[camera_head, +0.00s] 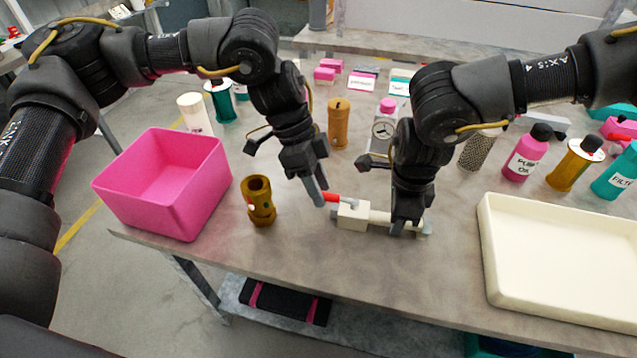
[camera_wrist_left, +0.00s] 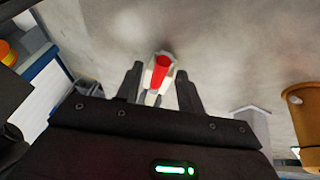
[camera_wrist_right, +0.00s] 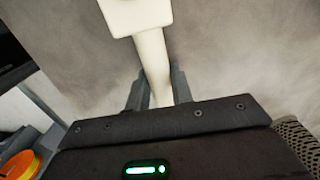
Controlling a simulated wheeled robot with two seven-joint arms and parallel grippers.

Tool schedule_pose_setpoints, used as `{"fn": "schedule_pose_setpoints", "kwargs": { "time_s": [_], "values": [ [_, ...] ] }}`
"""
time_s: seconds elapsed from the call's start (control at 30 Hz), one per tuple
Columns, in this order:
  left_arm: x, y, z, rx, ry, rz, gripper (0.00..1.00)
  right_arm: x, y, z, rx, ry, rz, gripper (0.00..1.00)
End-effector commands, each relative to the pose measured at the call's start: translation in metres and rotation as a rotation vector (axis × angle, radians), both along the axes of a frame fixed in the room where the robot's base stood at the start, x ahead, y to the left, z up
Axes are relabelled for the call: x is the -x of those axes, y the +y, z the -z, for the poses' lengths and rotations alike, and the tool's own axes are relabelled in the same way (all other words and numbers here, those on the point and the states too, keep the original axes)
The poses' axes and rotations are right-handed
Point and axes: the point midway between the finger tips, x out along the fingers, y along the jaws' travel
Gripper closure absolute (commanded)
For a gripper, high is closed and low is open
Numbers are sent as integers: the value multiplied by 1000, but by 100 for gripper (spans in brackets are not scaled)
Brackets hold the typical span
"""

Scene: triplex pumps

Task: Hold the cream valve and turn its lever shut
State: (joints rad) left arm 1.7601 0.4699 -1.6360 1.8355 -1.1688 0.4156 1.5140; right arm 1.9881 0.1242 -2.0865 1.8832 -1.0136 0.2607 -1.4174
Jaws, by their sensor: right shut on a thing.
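The cream valve (camera_head: 353,215) lies along the table near its front edge, with a blocky body at its left and a round pipe running right. Its red lever (camera_head: 332,197) sticks out to the left from the top of the body. My right gripper (camera_head: 405,228) points down and is shut on the pipe; the right wrist view shows the pipe (camera_wrist_right: 153,60) running between its fingers. My left gripper (camera_head: 317,200) is at the lever's free end. In the left wrist view its fingers stand apart on either side of the red lever (camera_wrist_left: 161,70), with gaps visible.
A pink bin (camera_head: 165,190) and a brown hollow cylinder (camera_head: 259,205) stand left of the valve. A cream tray (camera_head: 490,250) lies to the right. Bare table lies between the valve and the tray.

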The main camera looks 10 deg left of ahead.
Motion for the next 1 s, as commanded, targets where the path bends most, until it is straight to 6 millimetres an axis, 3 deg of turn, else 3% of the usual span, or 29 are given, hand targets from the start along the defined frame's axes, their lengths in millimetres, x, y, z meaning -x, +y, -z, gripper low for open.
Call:
{"fn": "schedule_pose_setpoints", "kwargs": {
  "time_s": [0.17, 0.43, 1.0],
  "values": [
    [0, 0, 0, 0, 0, 0, 65, 0, 0, 0, 0, -1, 0, 100],
    [0, 0, 0, 0, 0, 0, 100, 0, 0, 0, 0, -1, 0, 100],
    [7, 0, 0, -2, 1, -69, 100, 0, 0, 0, 0, -1, 0, 100]
  ]
}}
